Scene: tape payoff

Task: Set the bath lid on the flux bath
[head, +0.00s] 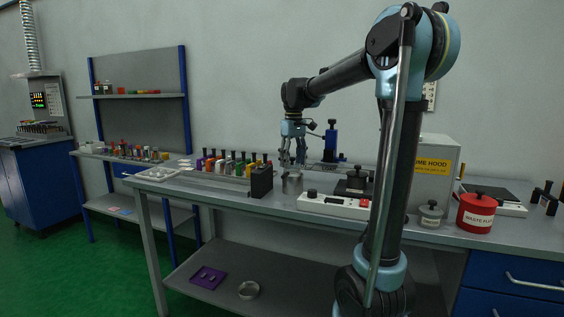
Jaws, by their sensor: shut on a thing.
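My gripper (293,163) points down over the middle of the bench. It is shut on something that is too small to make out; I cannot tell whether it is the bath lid. Just below the fingertips stands a small grey metal pot (292,184), which may be the flux bath. No label shows on it. I cannot tell whether the gripper touches the pot. A dark square block with a black knob (355,183) sits behind the white device to the right. I cannot clearly identify the bath lid.
A black block (261,182) and a rack of coloured bottles (228,168) stand left of the pot. A white device (334,204), a small knobbed jar (431,213) and a red waste can (476,212) stand right. A blue stand (331,143) rises behind. The fume hood (437,165) is partly hidden by my arm.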

